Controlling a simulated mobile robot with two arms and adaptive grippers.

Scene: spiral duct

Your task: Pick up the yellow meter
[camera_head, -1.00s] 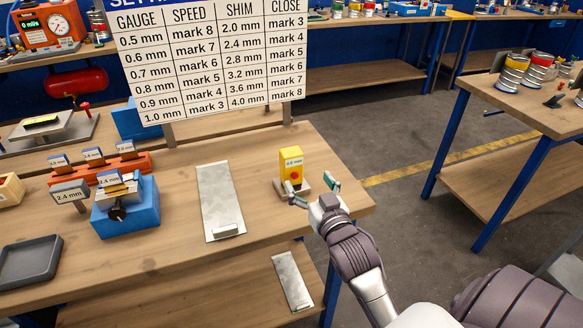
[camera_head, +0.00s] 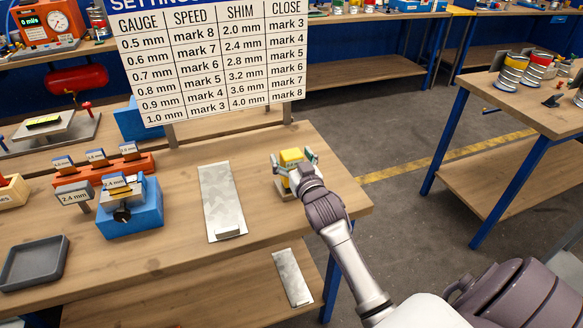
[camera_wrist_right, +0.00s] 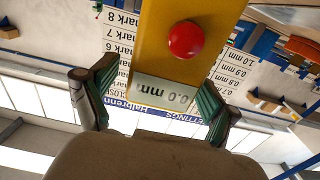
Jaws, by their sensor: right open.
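The yellow meter (camera_head: 291,155) stands upright on a small base near the right end of the workbench. My right gripper (camera_head: 293,161) is open, with one finger on each side of the meter, and it hides the meter's lower front. In the right wrist view the yellow meter (camera_wrist_right: 158,35) shows its red button and a display reading 0.0 mm. The open fingers of my right gripper (camera_wrist_right: 158,88) flank the display end there, and a gap shows on the left side. My left gripper is not in view.
A grey metal plate (camera_head: 221,200) lies left of the meter on the bench (camera_head: 180,230). A blue clamp block (camera_head: 133,212), a grey tray (camera_head: 33,262) and a settings board (camera_head: 205,62) are further left and behind. The bench's right edge is close to the meter.

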